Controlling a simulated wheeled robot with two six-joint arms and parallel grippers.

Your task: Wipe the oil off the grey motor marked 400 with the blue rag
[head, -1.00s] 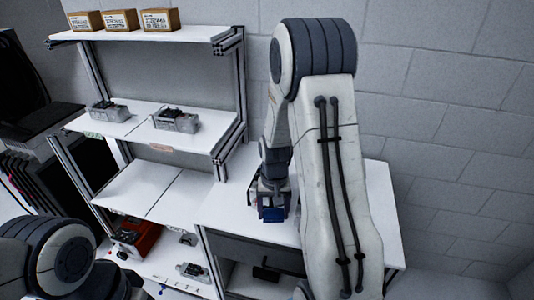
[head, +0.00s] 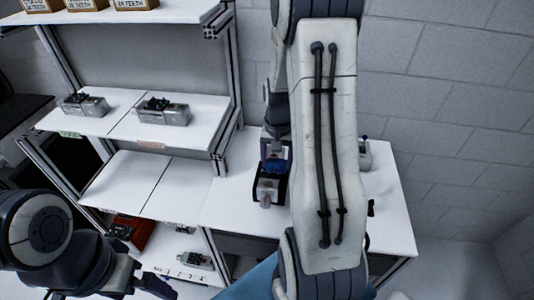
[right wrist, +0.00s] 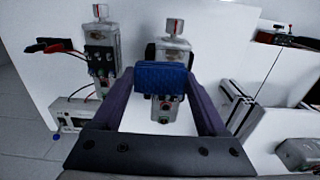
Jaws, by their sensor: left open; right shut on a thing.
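My right gripper (right wrist: 160,95) is shut on the blue rag (right wrist: 162,75), a folded pad between its fingers. A grey motor (right wrist: 168,108) is right behind and below the rag in the right wrist view, and the rag hides part of it. Whether they touch is unclear. In the head view the rag (head: 276,167) and this motor (head: 267,190) are on the white table, left of my right arm. I cannot read a 400 mark or make out oil. My left gripper (head: 160,287) is open and empty at the lower left, away from the motor.
Another motor (right wrist: 103,62) with red and black clips stands left, above a box (right wrist: 75,115). The shelf rack (head: 228,90) at left holds motors (head: 163,110) and a red case (head: 135,232). The table (head: 225,205) is clear left of the motor.

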